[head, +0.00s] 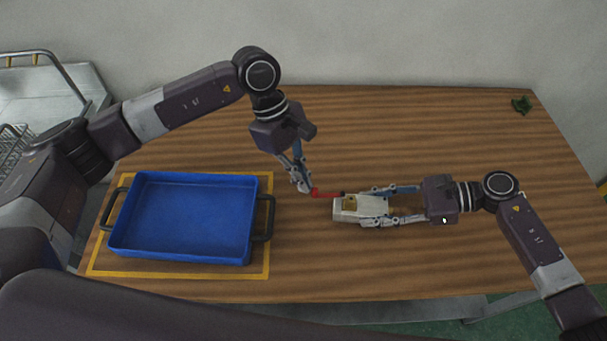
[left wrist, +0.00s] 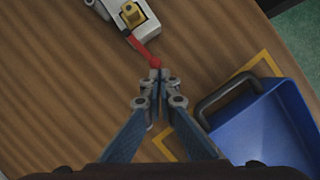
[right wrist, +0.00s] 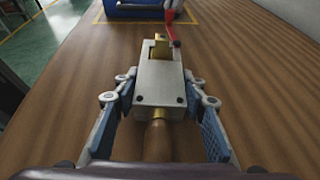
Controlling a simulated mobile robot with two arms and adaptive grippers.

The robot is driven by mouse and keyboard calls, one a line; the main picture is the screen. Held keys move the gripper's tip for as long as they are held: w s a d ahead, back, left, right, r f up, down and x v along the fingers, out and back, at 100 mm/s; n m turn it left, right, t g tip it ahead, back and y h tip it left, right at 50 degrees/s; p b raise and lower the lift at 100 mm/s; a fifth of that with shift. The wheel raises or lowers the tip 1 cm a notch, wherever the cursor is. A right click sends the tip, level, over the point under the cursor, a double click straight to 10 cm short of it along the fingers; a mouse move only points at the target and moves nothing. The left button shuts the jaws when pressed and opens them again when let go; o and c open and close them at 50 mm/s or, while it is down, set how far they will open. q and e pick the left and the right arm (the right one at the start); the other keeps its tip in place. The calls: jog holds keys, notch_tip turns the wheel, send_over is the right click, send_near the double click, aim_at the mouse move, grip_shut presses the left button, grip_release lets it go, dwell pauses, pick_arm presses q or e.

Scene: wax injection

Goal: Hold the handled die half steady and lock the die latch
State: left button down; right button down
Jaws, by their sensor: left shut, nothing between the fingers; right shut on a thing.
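The metal die half (head: 347,211) lies on the table right of the tray, with its brown handle (right wrist: 157,140) pointing towards my right wrist. A brass block (right wrist: 155,50) sits at its far end, also visible in the left wrist view (left wrist: 132,14). The red latch lever (head: 326,193) sticks out from the die towards my left gripper. My right gripper (head: 362,207) is shut on the die half, one finger on each side. My left gripper (head: 304,188) is shut and empty, its tips at the red lever's ball end (left wrist: 155,62); contact is hard to tell.
A blue tray (head: 252,220) with dark handles stands inside a yellow outline (head: 180,272) on the left of the table. A small green object (head: 521,105) lies at the far right corner. The back of the wooden table (head: 400,120) is clear.

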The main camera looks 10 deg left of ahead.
pick_arm(q)
jog(key=s+n, duration=0.2)
jog(key=s+n+t, duration=0.1)
jog(key=shift+d+n+h, duration=0.3)
jog(key=shift+d, duration=0.05)
jog(key=s+n, duration=0.1)
jog(key=s+d+n+t, duration=0.1)
jog(key=n, duration=0.1)
jog(key=shift+s+d+t, duration=0.2)
jog(key=shift+d+t, duration=0.05)
jog(key=shift+t, duration=0.05)
jog(key=n, duration=0.1)
jog(key=s+d+n, duration=0.1)
jog(key=shift+s+d+n+t, duration=0.2)
jog(key=shift+d+n+t, duration=0.05)
jog(key=shift+n+t, duration=0.15)
jog(key=shift+s+d, duration=0.45)
jog(key=shift+d, duration=0.4)
jog(key=shift+a, duration=0.1)
jog(key=shift+w, duration=0.2)
jog(key=shift+w, duration=0.7)
